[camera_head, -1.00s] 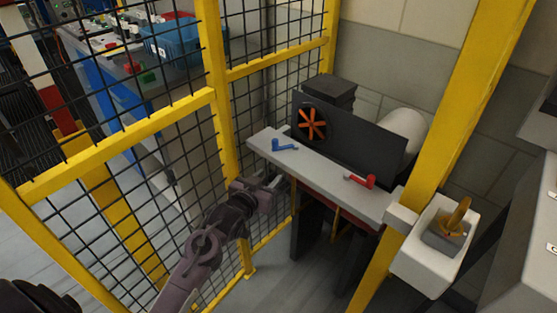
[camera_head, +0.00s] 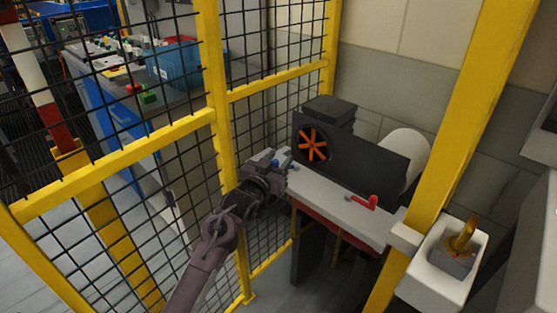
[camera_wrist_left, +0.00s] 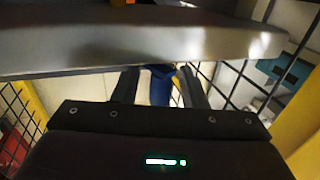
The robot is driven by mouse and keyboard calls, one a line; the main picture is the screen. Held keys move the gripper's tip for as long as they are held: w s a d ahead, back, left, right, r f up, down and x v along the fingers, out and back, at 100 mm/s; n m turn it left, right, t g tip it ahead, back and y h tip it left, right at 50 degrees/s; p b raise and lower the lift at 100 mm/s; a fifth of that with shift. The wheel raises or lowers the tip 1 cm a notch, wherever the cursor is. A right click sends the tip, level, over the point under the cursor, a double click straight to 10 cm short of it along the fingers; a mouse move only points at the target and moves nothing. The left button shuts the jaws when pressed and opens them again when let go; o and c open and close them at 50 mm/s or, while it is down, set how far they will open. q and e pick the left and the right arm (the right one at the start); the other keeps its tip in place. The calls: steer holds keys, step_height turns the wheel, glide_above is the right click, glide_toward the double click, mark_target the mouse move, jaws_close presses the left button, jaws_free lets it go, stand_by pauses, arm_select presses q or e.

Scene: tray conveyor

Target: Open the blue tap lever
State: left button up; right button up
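The blue tap lever (camera_head: 275,162) is at the left end of the grey shelf (camera_head: 340,199), mostly hidden by my left gripper in the head view. My left gripper (camera_head: 273,157) is at that end of the shelf. In the left wrist view its two fingers (camera_wrist_left: 160,88) stand apart, with the blue lever (camera_wrist_left: 160,82) between them, nearer the right finger. I cannot tell whether either finger touches the lever. My right gripper is not in view.
A red lever (camera_head: 364,201) sits on the same shelf to the right. A dark panel with an orange handwheel (camera_head: 314,146) stands behind the shelf. A yellow-framed mesh fence (camera_head: 222,130) is close to my left arm. A white box (camera_head: 440,284) is at right.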

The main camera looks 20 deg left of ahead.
arm_select(q)
steer(key=shift+w, duration=0.15)
jaws_close()
stand_by(0.4)
